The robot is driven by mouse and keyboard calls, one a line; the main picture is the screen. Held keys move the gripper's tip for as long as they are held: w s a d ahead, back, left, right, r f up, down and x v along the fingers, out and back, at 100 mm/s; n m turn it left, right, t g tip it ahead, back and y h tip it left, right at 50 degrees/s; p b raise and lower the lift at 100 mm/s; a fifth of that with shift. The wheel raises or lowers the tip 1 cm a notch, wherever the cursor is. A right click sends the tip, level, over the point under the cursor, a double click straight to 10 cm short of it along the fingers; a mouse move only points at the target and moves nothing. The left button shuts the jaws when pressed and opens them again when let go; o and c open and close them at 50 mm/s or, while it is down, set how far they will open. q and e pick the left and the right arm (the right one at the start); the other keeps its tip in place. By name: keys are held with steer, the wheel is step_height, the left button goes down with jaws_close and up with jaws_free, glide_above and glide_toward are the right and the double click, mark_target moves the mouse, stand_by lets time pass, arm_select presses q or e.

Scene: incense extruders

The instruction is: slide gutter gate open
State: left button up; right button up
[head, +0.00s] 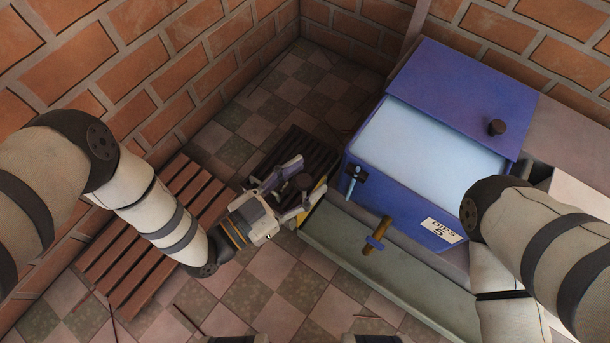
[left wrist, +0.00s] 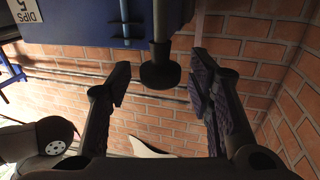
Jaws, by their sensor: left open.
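My left gripper (head: 292,187) is open, in front of the left side of the blue box. Its two fingers also show in the left wrist view (left wrist: 160,85), with a dark round knob (left wrist: 160,72) on a grey rod in the gap between them. In the head view a dark knob (head: 303,182) shows between the fingertips, partly hidden by them. I cannot tell whether a finger touches it. The grey-green gutter (head: 390,268) runs along the front of the box; its left end, with a yellow edge (head: 319,193), is partly behind the gripper. My right gripper is not in view.
The blue box (head: 400,205) holds pale liquid and has a sliding lid with a knob (head: 497,127). A slatted wooden pallet (head: 150,245) and dark floor grate (head: 300,152) lie nearby. Brick walls stand behind.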

arm_select(q)
steer(key=v, duration=1.1)
steer(key=shift+a, duration=0.2)
steer(key=shift+s, duration=0.15)
